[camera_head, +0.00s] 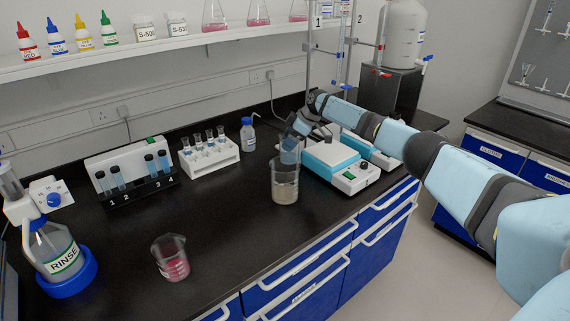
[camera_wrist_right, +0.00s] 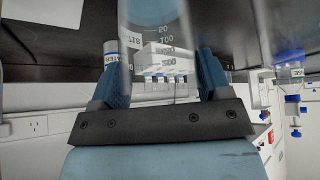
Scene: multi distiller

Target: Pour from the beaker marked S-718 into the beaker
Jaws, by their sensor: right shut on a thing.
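My right gripper (camera_head: 294,132) is shut on a glass beaker with blue liquid (camera_head: 290,151). In the right wrist view the gripper (camera_wrist_right: 160,85) has its fingers on either side of that beaker (camera_wrist_right: 160,38), and part of its label reads 718. That view is upside down, and the held beaker looks close to upright. A taller beaker (camera_head: 285,188) with murky greyish-tan contents stands on the bench just in front of the held one, overlapping its lower part. A beaker with pink liquid (camera_head: 171,259) stands nearer, at the front left. My left gripper is not in view.
The bench (camera_head: 222,222) is clear between the two standing beakers.

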